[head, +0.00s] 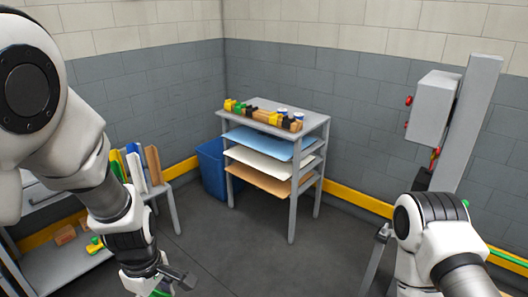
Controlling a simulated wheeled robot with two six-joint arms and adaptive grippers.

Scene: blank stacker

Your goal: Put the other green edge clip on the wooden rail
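On top of a grey rack (322,119) in the head view, a row of small yellow, green and black pieces sits along what looks like the wooden rail (262,115). One green piece (238,107), likely an edge clip, is near its left end. Another small green piece (95,240) lies beside a yellow one on the low shelf at lower left. My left gripper (172,281) is at the bottom edge, mostly cut off, right of that shelf and well short of the rack. A bit of green shows there; I cannot tell whether it is held. My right gripper is out of frame.
The rack holds blue (262,142), white (258,162) and brown (258,180) sheets. A blue bin (212,170) stands left of it. Upright boards (152,165) stand at left. A grey post with a box (434,108) is at right. The middle floor is clear.

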